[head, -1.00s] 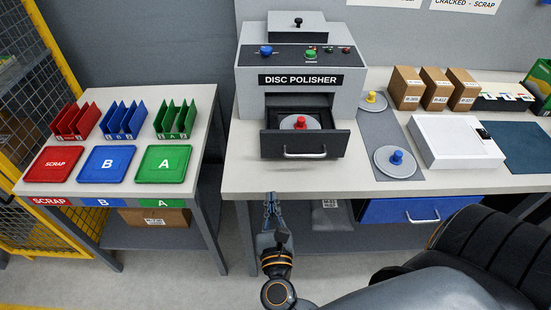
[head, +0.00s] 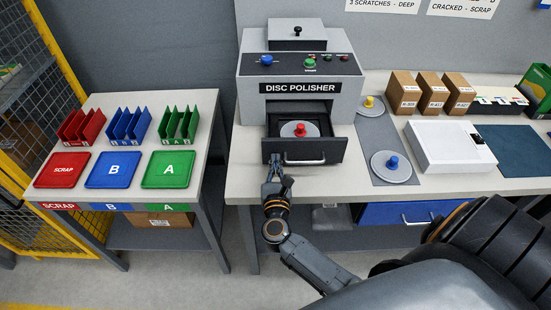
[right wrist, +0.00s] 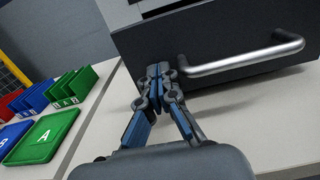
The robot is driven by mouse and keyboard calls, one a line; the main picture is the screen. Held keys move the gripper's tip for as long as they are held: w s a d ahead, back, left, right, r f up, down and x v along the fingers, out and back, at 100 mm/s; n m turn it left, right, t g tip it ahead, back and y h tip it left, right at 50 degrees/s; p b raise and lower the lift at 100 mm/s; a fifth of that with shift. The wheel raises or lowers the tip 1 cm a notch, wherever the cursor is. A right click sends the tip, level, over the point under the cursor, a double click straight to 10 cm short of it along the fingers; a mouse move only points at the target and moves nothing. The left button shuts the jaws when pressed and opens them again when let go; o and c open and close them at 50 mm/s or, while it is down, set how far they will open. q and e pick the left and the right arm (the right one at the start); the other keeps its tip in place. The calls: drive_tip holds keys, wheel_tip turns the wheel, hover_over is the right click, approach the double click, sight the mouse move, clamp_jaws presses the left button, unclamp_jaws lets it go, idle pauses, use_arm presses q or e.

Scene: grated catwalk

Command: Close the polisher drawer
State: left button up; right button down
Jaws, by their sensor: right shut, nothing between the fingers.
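The disc polisher (head: 301,88) stands on the bench with its dark drawer (head: 333,150) pulled out. A grey disc with a red knob (head: 300,130) lies in the drawer. The drawer front (right wrist: 222,38) and its silver bar handle (right wrist: 245,58) also show in the right wrist view. My right gripper (head: 276,163) is shut and empty, at the left part of the drawer front, just left of the handle's left end. In the right wrist view its fingertips (right wrist: 165,70) overlap the lower edge of the drawer front; I cannot tell whether they touch. My left gripper is not in view.
Discs with a blue knob (head: 391,164) and a yellow knob (head: 371,104) lie right of the polisher. A white box (head: 450,146) stands further right. A side table (head: 206,135) with coloured trays and racks is at left. A blue bench drawer (head: 385,214) is below.

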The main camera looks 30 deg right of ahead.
sight(275, 125)
drive_tip(key=shift+w, duration=0.15)
drive_tip(key=b+x, duration=0.7)
drive_tip(key=x, duration=1)
drive_tip(key=shift+w+d+f, duration=0.1)
drive_tip(key=shift+w, duration=0.25)
drive_tip(key=shift+w+d, duration=0.15)
drive_tip(key=shift+w, duration=0.05)
drive_tip(key=shift+r, duration=0.4)
